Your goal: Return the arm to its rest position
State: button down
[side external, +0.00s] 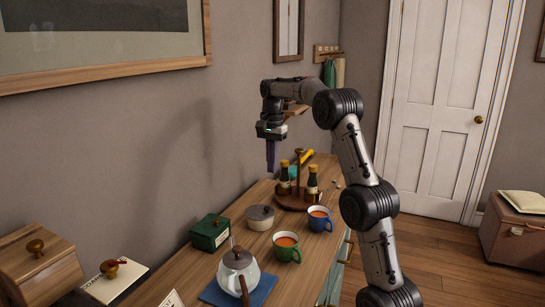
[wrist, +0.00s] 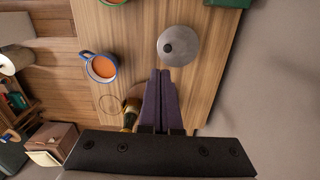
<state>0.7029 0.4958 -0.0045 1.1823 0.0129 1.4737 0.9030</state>
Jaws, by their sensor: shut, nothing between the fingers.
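My gripper (side external: 270,156) points straight down above the back part of the wooden table in the side view, with my arm raised and bent over it. Its purple fingers are together and empty. In the wrist view my gripper (wrist: 160,72) shows its fingers side by side, apart from the table. Below it in that view are a grey lidded pot (wrist: 179,46) and a blue mug (wrist: 101,67) with an orange-brown drink. A bottle there is partly hidden by my gripper.
The table (side external: 208,262) also carries a green mug (side external: 287,247), a teapot (side external: 238,270) on a blue cloth, a green box (side external: 210,232), and a round wooden stand (side external: 292,202) with bottles. The wall is close on the left. Air above the table is clear.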

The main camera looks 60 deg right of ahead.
jog(key=a+r+n+t, duration=0.1)
jog(key=a+r+n, duration=0.1)
jog(key=a+r, duration=0.95)
jog(key=s+a+r+n+t+h, duration=0.15)
jog(key=s+a+n, duration=0.35)
jog(key=a, duration=0.5)
jog(key=s+a+f+n+t, duration=0.2)
jog(key=s+a+f+n, duration=0.3)
jog(key=s+a, duration=0.45)
jog(key=s+f+n+t+y, duration=0.1)
jog(key=s+f+n, duration=0.5)
jog(key=f, duration=0.4)
jog(key=shift+s+a, duration=0.25)
jog(key=shift+s, duration=0.1)
